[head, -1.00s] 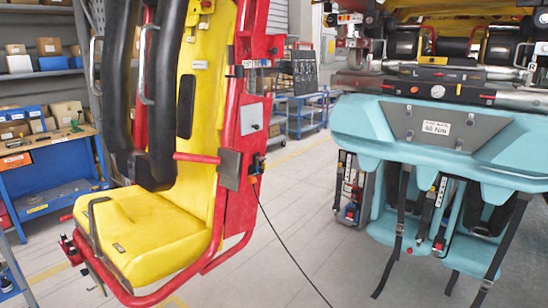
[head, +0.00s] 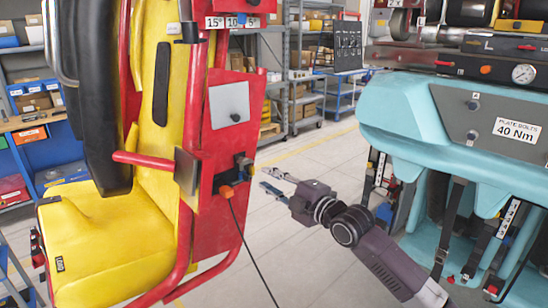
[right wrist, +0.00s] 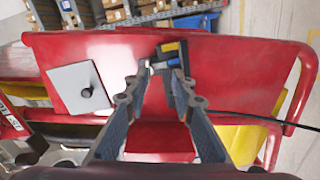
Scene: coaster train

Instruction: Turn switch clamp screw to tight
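A small dark switch fitting (head: 243,166) is mounted on the right edge of the red seat frame, low down. An orange cable end (head: 226,191) with a black cable hangs beside it. In the right wrist view the fitting (right wrist: 171,54) shows black, yellow and blue parts just beyond the fingertips. I cannot make out which part is the clamp screw or how tight it is. My right gripper (head: 272,181) is open and empty, just right of the fitting and apparently apart from it; it also shows in the right wrist view (right wrist: 157,72). My left gripper is not in view.
A grey plate with a black knob (head: 229,105) is on the red panel (head: 213,150) above the fitting. A yellow seat (head: 105,250) is at left. A teal seat unit (head: 410,110) stands at right. Shelves (head: 305,60) are behind. Floor between the units is clear.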

